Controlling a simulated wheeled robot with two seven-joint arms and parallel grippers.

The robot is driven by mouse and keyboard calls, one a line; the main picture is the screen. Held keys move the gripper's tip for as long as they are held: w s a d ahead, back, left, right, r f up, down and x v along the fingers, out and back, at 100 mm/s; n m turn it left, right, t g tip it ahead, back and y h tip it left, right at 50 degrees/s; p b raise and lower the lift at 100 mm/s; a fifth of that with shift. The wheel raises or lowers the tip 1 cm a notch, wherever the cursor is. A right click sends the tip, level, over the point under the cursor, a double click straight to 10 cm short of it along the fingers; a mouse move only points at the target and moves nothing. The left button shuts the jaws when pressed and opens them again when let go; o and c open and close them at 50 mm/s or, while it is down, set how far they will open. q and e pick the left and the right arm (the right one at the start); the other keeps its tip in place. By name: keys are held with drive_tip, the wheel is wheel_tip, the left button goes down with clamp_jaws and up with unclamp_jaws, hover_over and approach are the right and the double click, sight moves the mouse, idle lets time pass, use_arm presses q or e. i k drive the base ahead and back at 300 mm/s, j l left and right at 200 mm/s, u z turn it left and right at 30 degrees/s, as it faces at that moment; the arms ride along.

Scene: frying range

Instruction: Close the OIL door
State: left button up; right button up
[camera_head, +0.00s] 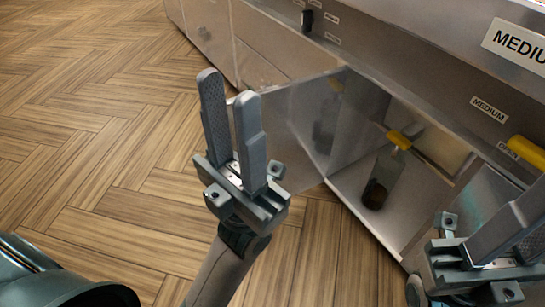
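A grey metal door panel (300,118) stands open at the left side of an open cabinet compartment (345,190). I cannot read an OIL label on it. A bottle with a yellow top (385,172) stands inside the compartment. My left gripper (228,88) is in the middle of the view, fingers up and apart, with nothing between them. It is just left of the door panel and overlaps its left part in the picture; I cannot tell whether they touch. My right gripper (508,226) is at the lower right, cut off by the picture edge, in front of the compartment's right side.
The steel range front (420,65) runs along the upper right, with MEDIUM labels (489,109) and a black knob (307,20). A yellow handle (526,153) sits by an OPEN label at the right. The wooden floor (90,130) at the left is clear.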

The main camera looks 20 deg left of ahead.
sight(300, 117)
drive_tip(key=k, duration=0.65)
drive_tip(key=z, duration=1.7)
drive_tip(key=k+j, duration=0.1)
drive_tip(key=j, duration=0.4)
drive_tip(key=k+j, duration=0.1)
drive_tip(key=j, duration=0.45)
drive_tip(key=k+j, duration=0.15)
drive_tip(key=j, duration=0.35)
drive_tip(key=k+j, duration=0.1)
drive_tip(key=j, duration=0.4)
drive_tip(key=k+j, duration=0.1)
drive_tip(key=j, duration=0.45)
drive_tip(key=k+j, duration=0.1)
drive_tip(key=j, duration=0.4)
drive_tip(key=k+j, duration=0.1)
drive_tip(key=j, duration=0.4)
drive_tip(key=k+j, duration=0.15)
drive_tip(key=j, duration=0.4)
